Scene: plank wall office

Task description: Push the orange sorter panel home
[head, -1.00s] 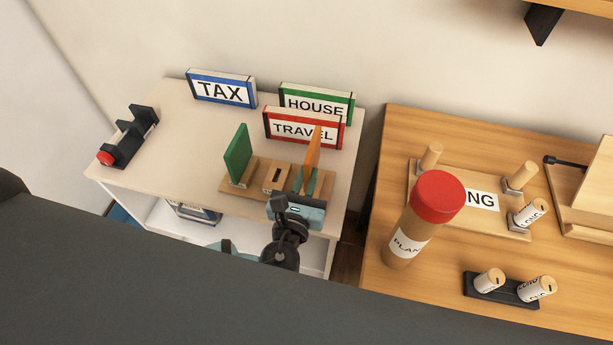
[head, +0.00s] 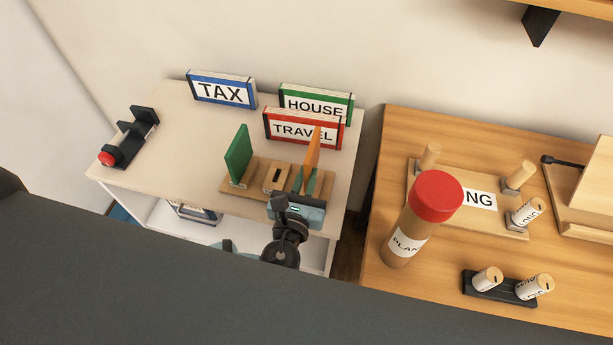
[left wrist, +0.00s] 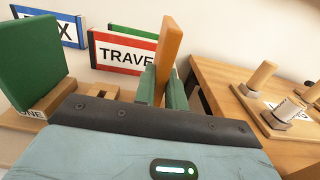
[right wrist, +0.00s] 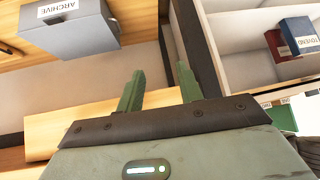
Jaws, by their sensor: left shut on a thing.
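The orange sorter panel (head: 313,148) stands upright at the right end of the wooden sorter base (head: 226,189). My left gripper (head: 307,181) is shut on the orange panel, which also shows between its green fingers in the left wrist view (left wrist: 169,50). The panel's lower edge and its slot are hidden by the gripper, so I cannot tell how deep it sits. A green panel (head: 238,154) stands upright at the base's left end, and an empty slot (head: 276,177) lies between them. My right gripper (right wrist: 158,90) is open and empty in the right wrist view.
TAX (head: 221,92), HOUSE (head: 316,103) and TRAVEL (head: 303,130) signs stand behind the base. A black rack with a red end (head: 127,140) is at left. A wooden table (head: 400,125) with a red-capped tube (head: 436,197) stands at right, across a gap.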

